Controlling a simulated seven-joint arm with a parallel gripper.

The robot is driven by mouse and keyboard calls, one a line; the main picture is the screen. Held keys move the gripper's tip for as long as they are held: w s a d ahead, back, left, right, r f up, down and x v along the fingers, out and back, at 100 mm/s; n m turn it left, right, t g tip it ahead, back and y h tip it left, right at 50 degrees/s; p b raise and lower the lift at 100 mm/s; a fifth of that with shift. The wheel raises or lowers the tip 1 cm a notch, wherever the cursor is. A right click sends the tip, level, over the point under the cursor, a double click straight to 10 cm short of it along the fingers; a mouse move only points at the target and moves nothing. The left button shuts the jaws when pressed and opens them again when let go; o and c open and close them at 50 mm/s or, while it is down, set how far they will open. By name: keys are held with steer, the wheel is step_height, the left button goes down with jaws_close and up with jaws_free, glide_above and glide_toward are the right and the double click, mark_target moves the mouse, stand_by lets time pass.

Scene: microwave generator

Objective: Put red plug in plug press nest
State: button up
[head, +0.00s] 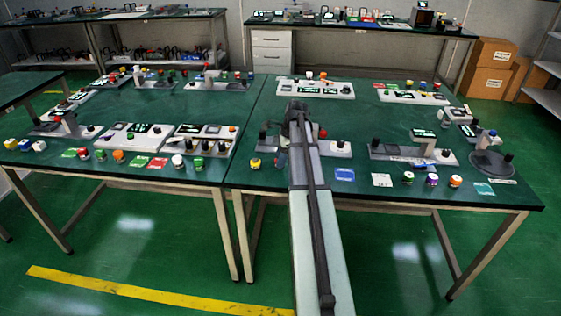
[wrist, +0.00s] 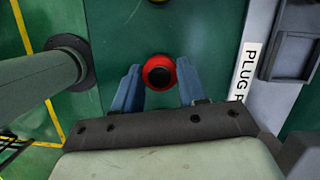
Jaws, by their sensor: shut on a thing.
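The red plug (wrist: 159,73), round with a black centre, sits between the two blue fingers of my gripper (wrist: 159,82) in the wrist view. My gripper is shut on it. Green surface shows around it; I cannot tell how high it is held. A pale base labelled "PLUG P..." (wrist: 243,75) lies to the right, apart from the plug, with a dark square frame (wrist: 293,57) on it. I cannot tell whether this frame is the nest. In the head view my arm hides the plug and most of my gripper.
In the head view, a yellow plug (head: 255,163) stands left of my arm and a blue card (head: 345,174) lies to its right. A station with a dark post (head: 423,142) stands further right. In the wrist view, a dark round object (wrist: 157,1) lies ahead of the plug.

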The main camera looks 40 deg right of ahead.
step_height(320, 180, up, 8)
steer(key=shift+r, duration=0.1)
steer(key=w+d, duration=1.1)
steer(key=w, duration=0.2)
steer(key=shift+s+d+x, duration=0.15)
steer(key=shift+x, duration=0.9)
steer(key=shift+s+d+x, duration=0.1)
steer(key=shift+d+x, duration=0.05)
steer(key=shift+x, duration=0.95)
steer(key=shift+s+d+x, duration=0.15)
steer(key=shift+x, duration=0.9)
steer(key=shift+f, duration=0.7)
steer(key=o, duration=1.2)
steer(key=v, duration=1.3)
steer(key=shift+r, duration=0.35)
